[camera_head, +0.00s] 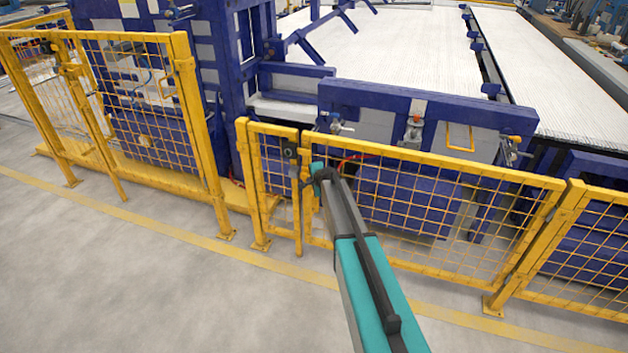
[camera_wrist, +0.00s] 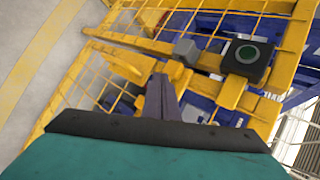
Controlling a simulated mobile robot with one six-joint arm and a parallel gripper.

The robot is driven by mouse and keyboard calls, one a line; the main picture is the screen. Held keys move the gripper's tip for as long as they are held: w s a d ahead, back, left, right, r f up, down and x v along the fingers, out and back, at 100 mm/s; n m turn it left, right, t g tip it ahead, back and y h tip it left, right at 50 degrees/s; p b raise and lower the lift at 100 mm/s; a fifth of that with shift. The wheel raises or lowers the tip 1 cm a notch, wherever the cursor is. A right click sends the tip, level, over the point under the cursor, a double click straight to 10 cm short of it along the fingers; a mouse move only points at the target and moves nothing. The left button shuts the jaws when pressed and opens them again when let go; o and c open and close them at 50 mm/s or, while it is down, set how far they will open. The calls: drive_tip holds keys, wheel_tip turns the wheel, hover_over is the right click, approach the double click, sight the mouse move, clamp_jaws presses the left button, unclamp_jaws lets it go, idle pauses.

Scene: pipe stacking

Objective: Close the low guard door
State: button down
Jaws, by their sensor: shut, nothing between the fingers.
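The low guard door (camera_head: 440,165) is a yellow frame with wire mesh in the middle of the head view. Its free left edge is beside the short fixed panel (camera_head: 270,132), and it looks nearly in line with the fence. I cannot tell whether a small gap is left. My gripper (camera_head: 318,178) is shut and empty at the door's free edge, in front of the mesh. In the wrist view my gripper (camera_wrist: 163,92) points at the yellow frame near a black box with a green button (camera_wrist: 247,55). Contact with the door is unclear.
A taller yellow fence (camera_head: 130,100) stands at the left, and another mesh panel (camera_head: 590,250) continues at the right. Blue machinery (camera_head: 400,110) stands close behind the door. The grey floor (camera_head: 150,270) in front is clear, with a yellow line across it.

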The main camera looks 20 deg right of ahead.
drive_tip(key=s+a+r+b, duration=0.1)
drive_tip(key=s+a+r, duration=0.3)
drive_tip(key=s+r, duration=0.1)
drive_tip(key=shift+s+a+b, duration=0.3)
drive_tip(key=shift+s+a, duration=0.05)
drive_tip(key=shift+s, duration=0.05)
idle(0.7)
